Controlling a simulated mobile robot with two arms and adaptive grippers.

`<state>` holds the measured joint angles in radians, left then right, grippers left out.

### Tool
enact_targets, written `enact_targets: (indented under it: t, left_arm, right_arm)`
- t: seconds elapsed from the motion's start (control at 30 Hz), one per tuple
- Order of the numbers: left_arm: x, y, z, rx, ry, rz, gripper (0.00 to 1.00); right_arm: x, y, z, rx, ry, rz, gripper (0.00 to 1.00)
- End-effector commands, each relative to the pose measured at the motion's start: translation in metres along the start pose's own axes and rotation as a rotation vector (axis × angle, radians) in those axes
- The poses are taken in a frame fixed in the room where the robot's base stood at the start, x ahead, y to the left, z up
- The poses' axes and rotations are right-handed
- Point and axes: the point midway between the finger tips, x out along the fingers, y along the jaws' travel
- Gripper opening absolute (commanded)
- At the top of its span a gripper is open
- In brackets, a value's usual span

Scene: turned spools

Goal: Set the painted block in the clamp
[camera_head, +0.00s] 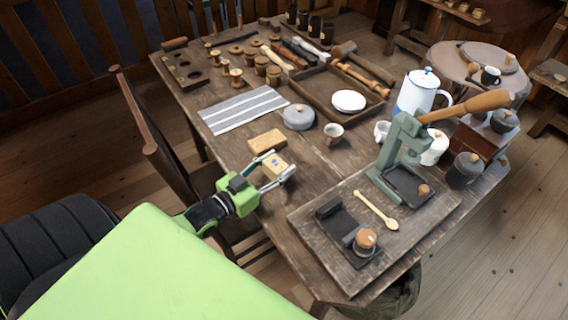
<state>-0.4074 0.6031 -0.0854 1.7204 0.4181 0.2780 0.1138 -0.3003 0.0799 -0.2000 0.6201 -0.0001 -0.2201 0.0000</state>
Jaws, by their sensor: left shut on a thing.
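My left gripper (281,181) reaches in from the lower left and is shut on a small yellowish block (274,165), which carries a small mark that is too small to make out. The block is held near the table's left edge, just in front of a tan block (267,141) on the table. A dark clamp (337,222) with a flat bed and upright jaw lies on the wooden board (402,239) at the front right. A round wooden knob (365,239) sits at its near end. The clamp is well to the right of the gripper. My right gripper is not in view.
A green press (397,150) with a long wooden handle stands on the board, with a wooden spoon (376,210) beside it. Bare table (315,165) separates gripper and board.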

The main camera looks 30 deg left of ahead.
Motion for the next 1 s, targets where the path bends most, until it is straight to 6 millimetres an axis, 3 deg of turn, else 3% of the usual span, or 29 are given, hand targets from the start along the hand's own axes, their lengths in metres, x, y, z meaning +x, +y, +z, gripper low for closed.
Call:
enact_targets:
  t: [0.23,0.67,0.7,0.77,1.0]
  left_arm:
    - [0.028,-0.001,0.012,0.001,0.004,-0.001,0.23]
    - [0.030,0.000,0.019,0.000,0.004,-0.001,0.23]
    - [0.030,0.000,0.020,0.000,0.002,-0.001,0.48]
    - [0.030,0.000,0.019,0.001,0.002,-0.001,0.63]
    - [0.030,0.000,0.019,0.001,0.001,-0.001,0.63]
  right_arm:
    - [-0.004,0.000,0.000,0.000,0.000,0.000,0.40]
    - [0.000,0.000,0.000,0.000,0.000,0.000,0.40]
    - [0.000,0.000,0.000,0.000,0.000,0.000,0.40]
    - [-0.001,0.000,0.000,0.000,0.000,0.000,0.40]
    - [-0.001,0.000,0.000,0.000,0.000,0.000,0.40]
